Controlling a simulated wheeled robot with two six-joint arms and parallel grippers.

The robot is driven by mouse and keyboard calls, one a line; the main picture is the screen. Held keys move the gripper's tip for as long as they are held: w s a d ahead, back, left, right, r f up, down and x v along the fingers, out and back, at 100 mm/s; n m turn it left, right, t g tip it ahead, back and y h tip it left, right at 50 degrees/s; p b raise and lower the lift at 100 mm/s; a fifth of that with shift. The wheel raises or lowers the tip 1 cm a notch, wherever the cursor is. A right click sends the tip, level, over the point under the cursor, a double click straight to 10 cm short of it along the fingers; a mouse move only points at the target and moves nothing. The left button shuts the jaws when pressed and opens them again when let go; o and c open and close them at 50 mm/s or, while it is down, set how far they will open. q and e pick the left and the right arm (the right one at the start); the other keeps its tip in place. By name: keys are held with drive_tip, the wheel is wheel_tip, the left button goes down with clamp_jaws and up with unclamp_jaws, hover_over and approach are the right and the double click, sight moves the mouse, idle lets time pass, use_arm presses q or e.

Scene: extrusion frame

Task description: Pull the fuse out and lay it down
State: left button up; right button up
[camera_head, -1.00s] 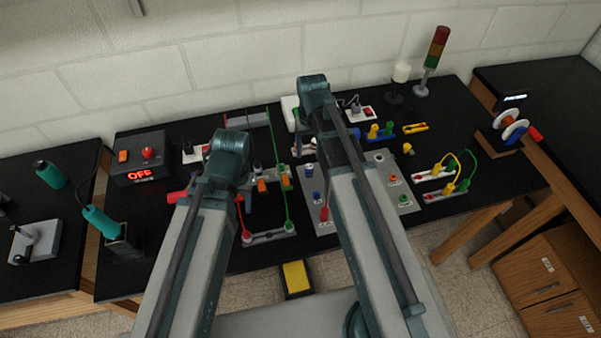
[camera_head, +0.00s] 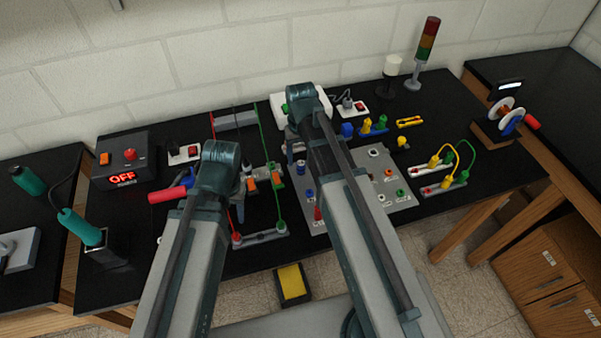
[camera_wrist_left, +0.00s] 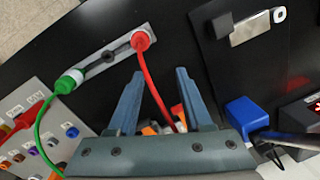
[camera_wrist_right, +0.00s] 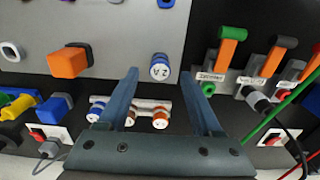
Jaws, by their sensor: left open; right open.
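In the right wrist view, a short blue-and-white cylinder marked "2 A" (camera_wrist_right: 160,67), which looks like the fuse, stands in the grey panel (camera_wrist_right: 110,20). My right gripper (camera_wrist_right: 157,76) is open, and the cylinder appears between its fingertips; I cannot tell how deep the fingers reach. In the head view, the panel's blue cylinder (camera_head: 299,168) shows beside my right arm. Several small labelled cylinders sit in a white rack (camera_wrist_right: 140,104) behind the fingers. My left gripper (camera_wrist_left: 160,75) is open and empty, near a red lead (camera_wrist_left: 157,85) on a grey bar (camera_wrist_left: 110,55).
Orange-handled levers (camera_wrist_right: 230,40) stand right of the right gripper. An orange knob (camera_wrist_right: 70,62) is on the panel to its left. A red and a green lead (camera_head: 272,170) arch near the left gripper. A control box reading OFF (camera_head: 125,160) stands at the left.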

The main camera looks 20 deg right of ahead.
sight(301, 163)
use_arm(q)
wheel_tip(301, 163, down, 4)
drive_tip(key=shift+r+b, duration=0.25)
drive_tip(key=shift+b, duration=0.95)
use_arm(e)
wheel_tip(301, 163, down, 4)
drive_tip(key=shift+r, duration=0.2)
drive_tip(key=shift+r, duration=0.1)
clamp_jaws()
idle(0.5)
use_arm(q)
drive_tip(key=shift+r, duration=0.25)
use_arm(e)
drive_tip(key=shift+r, duration=0.2)
use_arm(q)
drive_tip(key=shift+r+p, duration=2.85)
drive_tip(key=shift+p, duration=0.25)
use_arm(e)
drive_tip(key=shift+r, duration=2.8)
use_arm(q)
drive_tip(key=shift+f, duration=0.1)
use_arm(e)
drive_tip(key=shift+f, duration=0.1)
